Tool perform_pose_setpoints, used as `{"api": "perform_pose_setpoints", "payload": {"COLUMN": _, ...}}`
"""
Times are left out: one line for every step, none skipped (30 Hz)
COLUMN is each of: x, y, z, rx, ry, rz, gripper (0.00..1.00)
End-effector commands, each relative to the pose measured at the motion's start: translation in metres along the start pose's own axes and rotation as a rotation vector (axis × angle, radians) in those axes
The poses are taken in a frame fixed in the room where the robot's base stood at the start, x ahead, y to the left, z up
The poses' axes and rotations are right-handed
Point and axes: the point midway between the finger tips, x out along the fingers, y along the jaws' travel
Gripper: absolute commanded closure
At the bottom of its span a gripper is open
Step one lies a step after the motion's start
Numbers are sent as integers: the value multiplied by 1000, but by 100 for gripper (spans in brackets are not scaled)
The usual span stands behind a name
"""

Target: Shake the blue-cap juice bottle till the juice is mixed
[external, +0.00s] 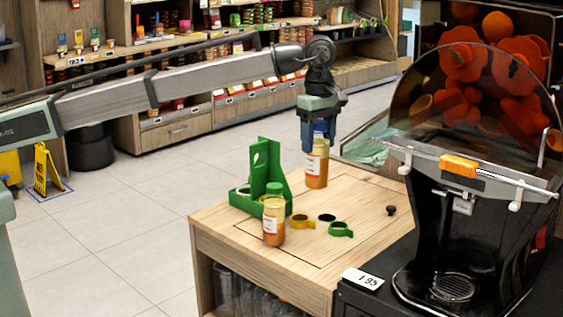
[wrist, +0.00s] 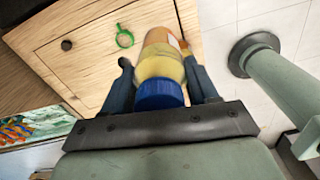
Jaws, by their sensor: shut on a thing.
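The blue-cap juice bottle (external: 317,168) is upright at the back part of the wooden table (external: 220,226), with orange juice below and a paler band above. My gripper (external: 320,138) points down over it and is shut around its upper part. In the wrist view, the blue cap (wrist: 160,95) and yellowish neck sit between the two fingers of my gripper (wrist: 165,80). I cannot tell whether the bottle's base touches the table. A second bottle (external: 273,222), with a green cap, stands near the table's front left edge.
A green holder (external: 262,175) stands left of the held bottle. A yellow ring (external: 301,222), a green ring (external: 340,230) and a dark knob (external: 391,210) are on the table. The orange juicer (external: 465,190) stands at the right.

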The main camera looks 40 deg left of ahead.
Motion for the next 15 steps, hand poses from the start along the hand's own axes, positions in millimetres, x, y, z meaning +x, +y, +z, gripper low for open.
{"api": "perform_pose_setpoints", "payload": {"x": 4, "y": 0, "z": 0, "rx": 0, "ry": 0, "rz": 0, "gripper": 84}}
{"api": "perform_pose_setpoints", "payload": {"x": 7, "y": 0, "z": 0, "rx": 0, "ry": 0, "rz": 0, "gripper": 84}}
{"api": "perform_pose_setpoints", "payload": {"x": 11, "y": 0, "z": 0, "rx": 0, "ry": 0, "rz": 0, "gripper": 84}}
{"api": "perform_pose_setpoints", "payload": {"x": 14, "y": 0, "z": 0, "rx": 0, "ry": 0, "rz": 0, "gripper": 84}}
{"api": "perform_pose_setpoints", "payload": {"x": 16, "y": 0, "z": 0, "rx": 0, "ry": 0, "rz": 0, "gripper": 84}}
{"api": "perform_pose_setpoints", "payload": {"x": 20, "y": 0, "z": 0, "rx": 0, "ry": 0, "rz": 0, "gripper": 84}}
{"api": "perform_pose_setpoints", "payload": {"x": 23, "y": 0, "z": 0, "rx": 0, "ry": 0, "rz": 0, "gripper": 84}}
{"api": "perform_pose_setpoints", "payload": {"x": 25, "y": 0, "z": 0, "rx": 0, "ry": 0, "rz": 0, "gripper": 84}}
{"api": "perform_pose_setpoints", "payload": {"x": 27, "y": 0, "z": 0, "rx": 0, "ry": 0, "rz": 0, "gripper": 84}}
{"api": "perform_pose_setpoints", "payload": {"x": 28, "y": 0, "z": 0, "rx": 0, "ry": 0, "rz": 0, "gripper": 84}}
{"api": "perform_pose_setpoints", "payload": {"x": 29, "y": 0, "z": 0, "rx": 0, "ry": 0, "rz": 0, "gripper": 84}}
{"api": "perform_pose_setpoints", "payload": {"x": 29, "y": 0, "z": 0, "rx": 0, "ry": 0, "rz": 0, "gripper": 84}}
{"api": "perform_pose_setpoints", "payload": {"x": 29, "y": 0, "z": 0, "rx": 0, "ry": -1, "rz": 1, "gripper": 84}}
{"api": "perform_pose_setpoints", "payload": {"x": 28, "y": 0, "z": 0, "rx": 0, "ry": -1, "rz": 1, "gripper": 84}}
{"api": "perform_pose_setpoints", "payload": {"x": 26, "y": 0, "z": 0, "rx": 0, "ry": -1, "rz": 1, "gripper": 84}}
